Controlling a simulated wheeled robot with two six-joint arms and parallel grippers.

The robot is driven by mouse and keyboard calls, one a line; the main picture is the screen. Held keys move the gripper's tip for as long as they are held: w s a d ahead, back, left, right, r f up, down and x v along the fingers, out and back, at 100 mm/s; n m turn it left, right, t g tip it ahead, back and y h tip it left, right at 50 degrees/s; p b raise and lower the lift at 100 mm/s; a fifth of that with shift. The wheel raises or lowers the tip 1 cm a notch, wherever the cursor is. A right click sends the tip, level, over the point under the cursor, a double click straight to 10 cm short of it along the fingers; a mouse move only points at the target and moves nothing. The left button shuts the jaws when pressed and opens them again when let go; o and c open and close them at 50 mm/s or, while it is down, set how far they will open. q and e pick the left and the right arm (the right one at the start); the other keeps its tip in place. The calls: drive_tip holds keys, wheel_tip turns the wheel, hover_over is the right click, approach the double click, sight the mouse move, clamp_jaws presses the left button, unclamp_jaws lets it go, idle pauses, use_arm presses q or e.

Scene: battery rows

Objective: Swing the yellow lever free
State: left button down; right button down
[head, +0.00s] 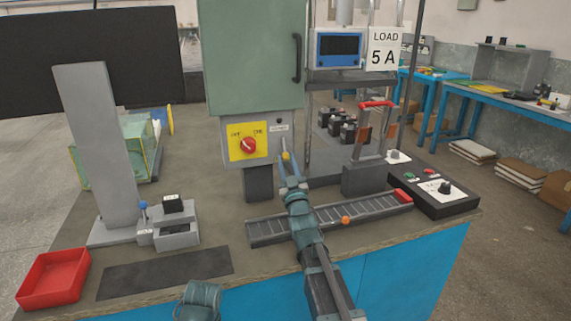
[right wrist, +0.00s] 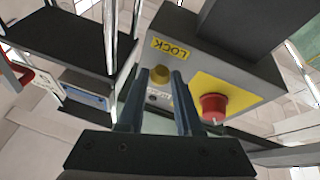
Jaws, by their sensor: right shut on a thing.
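The yellow lever (head: 286,155) shows as a small yellow knob on the right part of the grey switch box (head: 234,172), below the green cabinet. In the right wrist view the yellow knob (right wrist: 160,74) sits beside a yellow LOCK label (right wrist: 170,48). My right gripper (head: 288,169) reaches up to it from the front, and its two fingers (right wrist: 159,85) are shut on the lever, one on each side. A red rotary knob (head: 248,145) on a yellow plate is just left of the lever; it also shows in the wrist view (right wrist: 213,106).
A green cabinet (head: 252,60) with a dark handle stands above the box. A slotted grey rail (head: 270,231) with an orange ball (head: 346,220) lies under my right arm. A control box (head: 436,197) is at right; a red tray (head: 53,277) is at front left.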

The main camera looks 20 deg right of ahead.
drive_tip(key=c, duration=0.6)
unclamp_jaws()
drive_tip(key=shift+s+f, duration=0.1)
drive_tip(key=s, duration=1.3)
drive_tip(key=shift+a+f, duration=0.15)
drive_tip(key=shift+a, duration=0.25)
drive_tip(key=shift+w, duration=0.1)
